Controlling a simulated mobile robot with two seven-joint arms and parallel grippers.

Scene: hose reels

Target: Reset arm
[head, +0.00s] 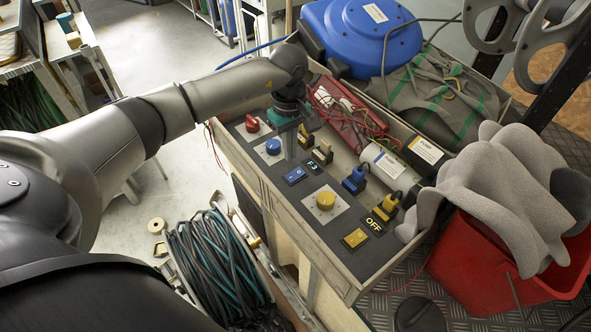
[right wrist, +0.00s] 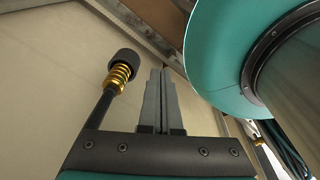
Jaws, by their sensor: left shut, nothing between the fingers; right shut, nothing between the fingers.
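My left arm reaches in from the left in the head view, over a control panel (head: 299,184). Its left gripper (head: 289,153) points down at the panel between the blue round button (head: 273,146) and the yellow toggle switches. The fingers are together and hold nothing. Whether the tips touch the panel cannot be told. My right gripper (right wrist: 160,74) shows in the right wrist view, its two grey fingers closed together and empty, in front of a pale flat surface. It cannot be made out in the head view.
The panel also carries a red knob (head: 252,123), a yellow button (head: 325,200) and blue switches (head: 355,180). A red bucket (head: 490,265) with grey cloth stands right, a blue reel (head: 360,35) behind. A cable coil (head: 217,265) lies below. In the wrist view, a large teal round part (right wrist: 215,60) is close at right.

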